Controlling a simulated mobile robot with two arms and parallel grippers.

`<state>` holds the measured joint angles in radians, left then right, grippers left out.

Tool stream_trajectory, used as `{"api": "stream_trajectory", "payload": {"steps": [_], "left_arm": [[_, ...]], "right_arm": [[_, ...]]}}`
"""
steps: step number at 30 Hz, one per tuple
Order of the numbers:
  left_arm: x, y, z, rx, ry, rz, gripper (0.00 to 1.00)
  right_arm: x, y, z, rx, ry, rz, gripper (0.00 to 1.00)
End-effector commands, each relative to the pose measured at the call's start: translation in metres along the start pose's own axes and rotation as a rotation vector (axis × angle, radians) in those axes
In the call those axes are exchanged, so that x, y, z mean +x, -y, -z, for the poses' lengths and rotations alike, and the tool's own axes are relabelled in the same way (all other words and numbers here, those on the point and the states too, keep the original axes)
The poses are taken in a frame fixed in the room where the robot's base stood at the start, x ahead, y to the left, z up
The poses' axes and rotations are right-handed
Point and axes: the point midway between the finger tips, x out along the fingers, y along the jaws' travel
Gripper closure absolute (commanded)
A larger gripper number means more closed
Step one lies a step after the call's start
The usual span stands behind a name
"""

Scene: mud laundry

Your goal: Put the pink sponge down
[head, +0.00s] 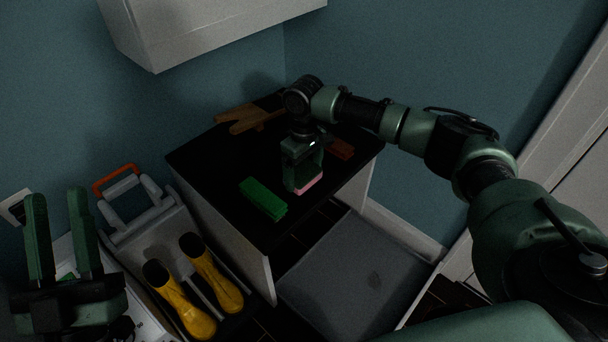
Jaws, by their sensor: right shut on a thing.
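The pink sponge (309,186) shows as a small pink strip under my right gripper (304,180). My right gripper points down and is shut on the sponge, over the front edge area of the black countertop (215,165). I cannot tell whether the sponge touches the top. Most of the sponge is hidden by the gripper. My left gripper (58,228) is at the lower left, its two green fingers pointing up and apart, with nothing between them.
A green block (263,199) lies left of the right gripper. A red-orange block (340,149) lies right of it, and a brown wooden object (247,118) lies at the back. Yellow boots (183,303) stand below left, by a grey carrier with an orange handle (116,178). A white cabinet (210,25) hangs above.

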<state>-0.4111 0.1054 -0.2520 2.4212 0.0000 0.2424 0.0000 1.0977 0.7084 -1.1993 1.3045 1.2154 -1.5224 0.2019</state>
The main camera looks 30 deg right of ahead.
Motion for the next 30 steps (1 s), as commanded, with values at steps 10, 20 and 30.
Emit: {"api": "stream_trajectory", "payload": {"steps": [10,20,30], "left_arm": [[0.0,-0.001,0.01,-0.003,-0.053,-0.002,0.64],[0.001,0.0,0.001,0.0,-0.001,0.0,0.64],[0.0,0.001,-0.003,0.001,0.014,0.001,0.64]], "right_arm": [[0.005,0.0,0.0,0.0,0.001,0.0,0.47],[0.008,0.0,0.0,0.001,0.0,0.0,0.47],[0.009,0.0,0.0,0.0,0.0,0.0,0.0]]}}
